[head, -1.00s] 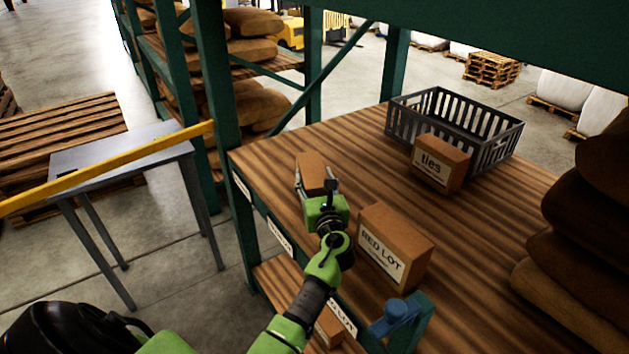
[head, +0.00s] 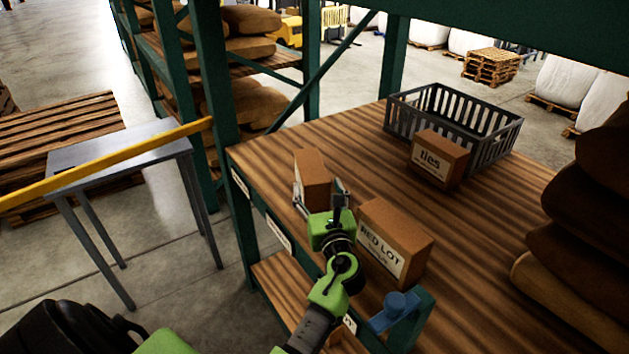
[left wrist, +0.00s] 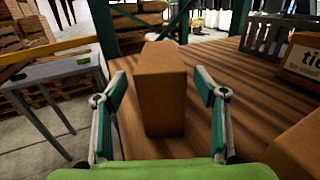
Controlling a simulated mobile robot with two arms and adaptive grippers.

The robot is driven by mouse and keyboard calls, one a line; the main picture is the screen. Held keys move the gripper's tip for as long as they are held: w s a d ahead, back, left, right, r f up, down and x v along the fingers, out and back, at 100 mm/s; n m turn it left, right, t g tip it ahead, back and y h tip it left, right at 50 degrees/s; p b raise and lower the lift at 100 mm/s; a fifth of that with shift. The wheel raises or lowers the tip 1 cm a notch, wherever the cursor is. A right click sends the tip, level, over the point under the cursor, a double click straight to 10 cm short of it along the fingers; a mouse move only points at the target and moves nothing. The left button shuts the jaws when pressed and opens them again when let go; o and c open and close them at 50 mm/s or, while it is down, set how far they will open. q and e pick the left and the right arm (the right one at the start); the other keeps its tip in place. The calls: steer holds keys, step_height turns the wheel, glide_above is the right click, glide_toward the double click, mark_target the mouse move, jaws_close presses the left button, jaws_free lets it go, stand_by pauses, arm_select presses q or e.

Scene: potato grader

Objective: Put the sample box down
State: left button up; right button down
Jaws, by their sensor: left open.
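The sample box is most likely the small plain brown carton (head: 312,178), which stands upright on the wooden shelf board near its left front edge. It also shows in the left wrist view (left wrist: 162,90), ahead of the fingers with its plain face towards me. My left gripper (head: 323,197) is open, with the fingertips just short of the carton on its near side. In the left wrist view the two fingers (left wrist: 163,88) are spread wide, with gaps on both sides of the carton. My right gripper is not in view.
A "RED LOT" box (head: 396,242) stands close right of my left gripper. A "ties" box (head: 439,158) and a grey slatted crate (head: 455,118) are farther back. Dark sacks (head: 585,235) lie at right. A green upright (head: 218,100) stands left of the board. A blue fixture (head: 398,310) is at the front.

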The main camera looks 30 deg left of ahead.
arm_select(q)
steer(key=shift+b+v, duration=0.35)
steer(key=shift+v, duration=2.25)
